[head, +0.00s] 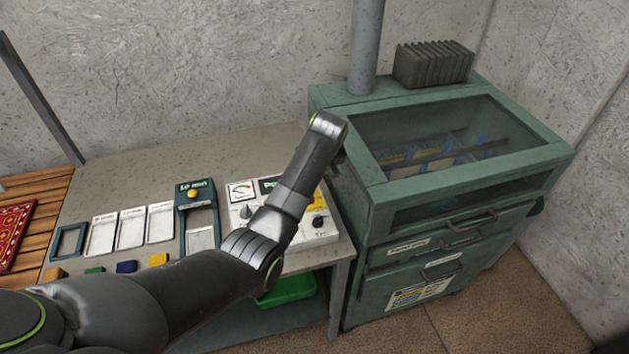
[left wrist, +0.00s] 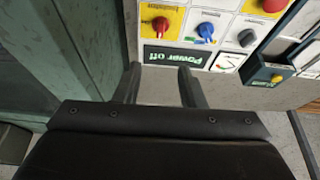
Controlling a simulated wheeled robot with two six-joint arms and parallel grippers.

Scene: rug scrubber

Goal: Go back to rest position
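My left arm comes in from the lower left in the head view and bends up across the control panel (head: 328,238); its fingers cannot be made out there. In the left wrist view my left gripper (left wrist: 159,76) is open, with two dark fingers apart and nothing held between them. Its fingertips are beside the dark "Power off" display (left wrist: 175,57) of the panel; whether they touch it is unclear. A red knob on yellow (left wrist: 160,25), a blue knob (left wrist: 207,30) and a grey knob (left wrist: 246,38) lie past the fingertips. My right gripper is not in view.
A green cabinet (head: 380,225) with a glazed lid and drawers stands close right of the arm. A grey pipe (head: 366,45) rises behind it. Trays (head: 131,228) and small coloured blocks (head: 126,267) lie on the bench left of the panel. A green bin (head: 288,290) sits below.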

